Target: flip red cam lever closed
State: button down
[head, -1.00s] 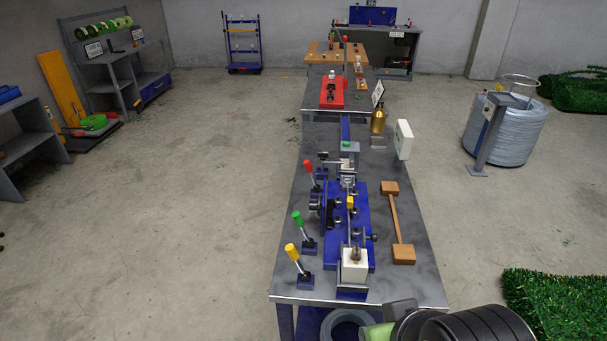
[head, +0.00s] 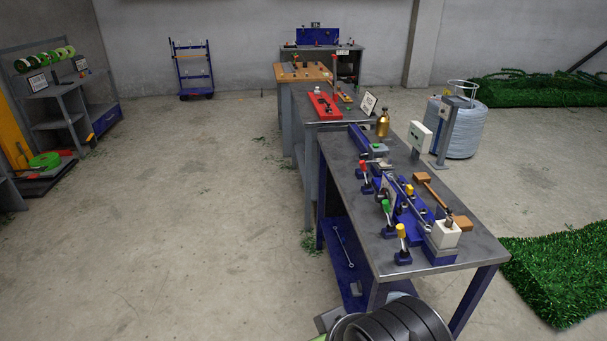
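The green-knobbed lever (head: 387,210) and yellow-knobbed lever (head: 402,238) stand in a row nearer to me, also raised. My gripper is not in view; only dark round links of my arm show at the bottom edge, short of the bench.
The workbench (head: 345,160) has its near edge right of centre. A wooden two-block piece (head: 437,195) and a white box (head: 419,136) are on its right side. A wire coil (head: 456,130) stands beyond it.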

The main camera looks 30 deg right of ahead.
aim_at(365, 172)
jog(key=i+j, duration=0.55)
jog(key=i, duration=0.25)
jog(key=i+j+u, duration=0.1)
jog(key=i+j, duration=0.2)
jog(key=i, duration=0.15)
jog(key=i+l, duration=0.7)
jog(key=i+j+u, duration=0.05)
